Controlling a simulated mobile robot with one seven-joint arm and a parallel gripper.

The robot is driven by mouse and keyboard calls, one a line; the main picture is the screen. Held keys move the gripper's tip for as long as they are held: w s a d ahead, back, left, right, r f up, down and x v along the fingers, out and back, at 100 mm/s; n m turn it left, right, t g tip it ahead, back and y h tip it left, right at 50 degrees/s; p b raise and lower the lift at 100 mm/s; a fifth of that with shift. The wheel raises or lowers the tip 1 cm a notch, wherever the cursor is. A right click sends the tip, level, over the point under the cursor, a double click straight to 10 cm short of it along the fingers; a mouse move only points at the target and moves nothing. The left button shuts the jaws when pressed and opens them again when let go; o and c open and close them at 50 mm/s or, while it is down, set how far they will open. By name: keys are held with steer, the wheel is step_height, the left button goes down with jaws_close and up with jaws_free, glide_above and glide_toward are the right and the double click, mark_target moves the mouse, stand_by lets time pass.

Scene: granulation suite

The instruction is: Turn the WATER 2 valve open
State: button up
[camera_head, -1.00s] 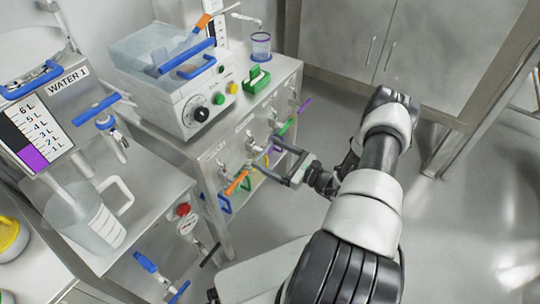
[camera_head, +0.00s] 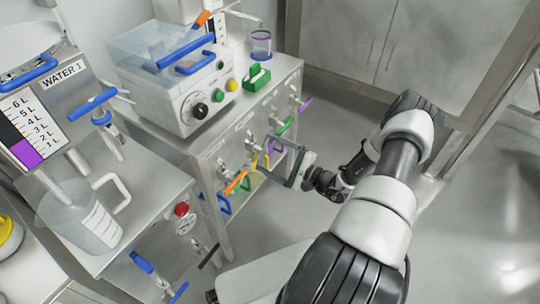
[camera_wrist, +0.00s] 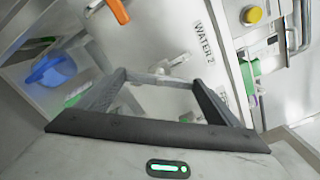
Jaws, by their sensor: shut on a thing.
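The wrist view shows the WATER 2 label (camera_wrist: 205,43) on a pale panel, just right of my gripper (camera_wrist: 160,80). My gripper's dark fingers are shut around a pale grey part in front of this panel. I take it as the WATER 2 valve handle, though its outline is unclear. In the head view, my gripper (camera_head: 267,152) reaches from the right to the row of valves on the steel cart's front. Yellow (camera_head: 265,162), orange (camera_head: 237,182) and green (camera_head: 287,126) handles show close by. The fingers partly hide the valve there.
A white machine (camera_head: 195,112) with a clear tub and a green block (camera_head: 257,78) stand on the cart. The WATER 1 stand (camera_head: 63,75), a clear jug (camera_head: 80,215) and a red-topped gauge (camera_head: 183,215) are at left. The floor at right is open before grey cabinets (camera_head: 360,45).

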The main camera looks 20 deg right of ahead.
steer(key=n, duration=0.3)
steer(key=shift+n, duration=0.3)
steer(key=shift+f+n, duration=0.1)
steer(key=shift+n, duration=1.7)
steer(key=o, duration=0.9)
steer(key=shift+s+d, duration=0.1)
steer(key=p+v, duration=0.1)
steer(key=v, duration=1.6)
steer(key=shift+s+d, duration=0.1)
steer(key=shift+s, duration=0.05)
